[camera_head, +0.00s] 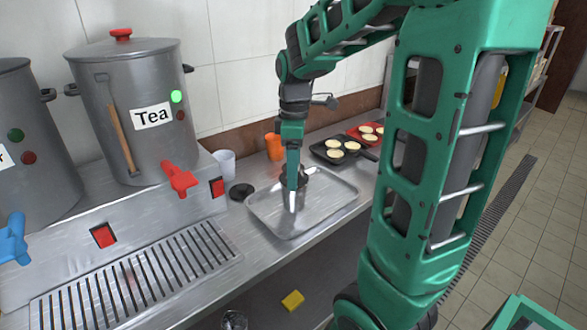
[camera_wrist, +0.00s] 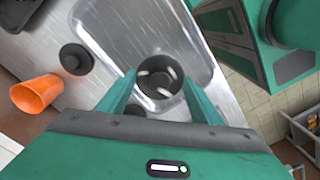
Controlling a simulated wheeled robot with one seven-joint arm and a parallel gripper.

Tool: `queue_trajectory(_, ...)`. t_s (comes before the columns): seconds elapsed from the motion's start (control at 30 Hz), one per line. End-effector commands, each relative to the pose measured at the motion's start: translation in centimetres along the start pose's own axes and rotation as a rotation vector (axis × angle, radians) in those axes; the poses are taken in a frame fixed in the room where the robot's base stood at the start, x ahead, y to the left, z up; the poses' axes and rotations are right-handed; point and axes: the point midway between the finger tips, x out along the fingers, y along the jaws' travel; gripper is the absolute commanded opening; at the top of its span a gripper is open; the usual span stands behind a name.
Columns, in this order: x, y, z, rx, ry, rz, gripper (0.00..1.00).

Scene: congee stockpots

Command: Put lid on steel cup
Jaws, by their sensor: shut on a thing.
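In the head view the fingers partly hide the cup (camera_head: 304,184). I cannot tell whether the cup touches the tray. A black lid with a raised knob (camera_wrist: 76,58) lies on the counter beside the tray in the wrist view. Another dark round piece (camera_head: 241,191) lies left of the tray; my finger partly covers it in the wrist view.
The metal tray (camera_head: 262,215) is otherwise bare. Pans with pale rounds (camera_head: 325,158) sit at the back right. The tea urn (camera_head: 130,110) and drip grate (camera_head: 140,275) are at left. A yellow block (camera_head: 292,300) lies below the counter.

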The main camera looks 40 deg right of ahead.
Motion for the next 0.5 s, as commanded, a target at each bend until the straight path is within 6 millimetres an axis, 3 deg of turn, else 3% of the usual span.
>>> queue_trajectory(0.4, 0.05, -0.01, -0.01, 0.000, 0.000, 0.000, 0.39)
queue_trajectory(0.43, 0.05, -0.01, 0.00, 0.000, 0.000, 0.000, 0.61)
queue_trajectory(0.5, 0.05, -0.01, -0.01, 0.000, 0.000, 0.000, 0.78)
